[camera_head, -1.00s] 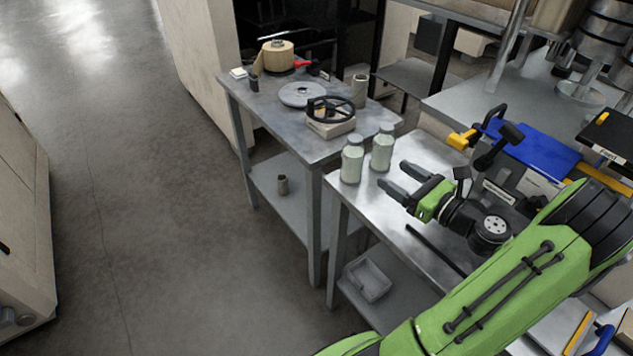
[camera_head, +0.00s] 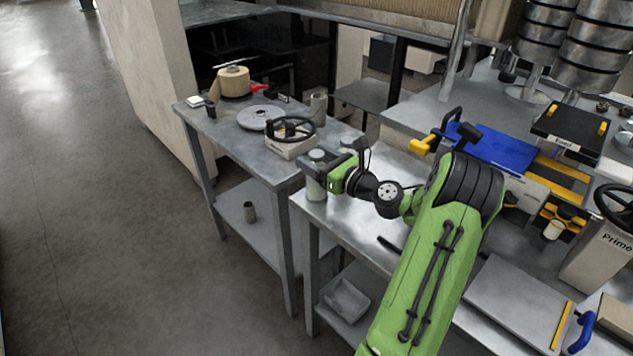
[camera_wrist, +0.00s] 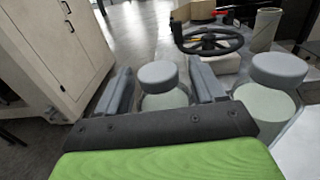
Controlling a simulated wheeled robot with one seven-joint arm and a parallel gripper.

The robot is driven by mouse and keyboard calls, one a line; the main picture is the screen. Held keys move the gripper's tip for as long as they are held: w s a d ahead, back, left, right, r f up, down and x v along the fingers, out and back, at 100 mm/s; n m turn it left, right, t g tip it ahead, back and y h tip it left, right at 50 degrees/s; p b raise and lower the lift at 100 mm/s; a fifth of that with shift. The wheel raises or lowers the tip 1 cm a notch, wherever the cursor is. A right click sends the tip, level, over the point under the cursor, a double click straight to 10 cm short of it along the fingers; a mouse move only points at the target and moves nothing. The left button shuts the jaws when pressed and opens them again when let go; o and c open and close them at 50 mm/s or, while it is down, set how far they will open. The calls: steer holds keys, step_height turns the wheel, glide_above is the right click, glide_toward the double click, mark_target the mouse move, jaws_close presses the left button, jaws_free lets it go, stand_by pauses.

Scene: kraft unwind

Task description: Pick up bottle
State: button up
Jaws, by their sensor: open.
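Two pale green bottles with grey caps stand upright at the far left corner of the near metal table (camera_head: 345,225). In the wrist view, the left bottle (camera_wrist: 163,82) is between the two open fingers of my gripper (camera_wrist: 164,88), with its lower part hidden by the gripper body. The right bottle (camera_wrist: 267,92) stands just outside the right finger. In the head view the nearer bottle (camera_head: 316,185) shows beside my gripper (camera_head: 325,165); the other bottle (camera_head: 348,142) is mostly hidden behind the gripper. I cannot tell whether the fingers touch the left bottle.
A side table (camera_head: 235,140) behind holds a black handwheel (camera_head: 291,129), a grey disc (camera_head: 261,117), a tape roll (camera_head: 233,81) and a cylinder (camera_head: 318,108). A blue panel (camera_head: 490,147) lies to the right. A grey bin (camera_head: 346,299) is on the lower shelf. The floor at left is clear.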

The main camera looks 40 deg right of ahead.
steer(key=shift+s, duration=0.1)
steer(key=shift+c, duration=0.4)
jaws_close()
steer(key=shift+r, duration=0.1)
step_height(320, 180, up, 10)
steer(key=p, duration=0.4)
steer(key=shift+p, duration=0.4)
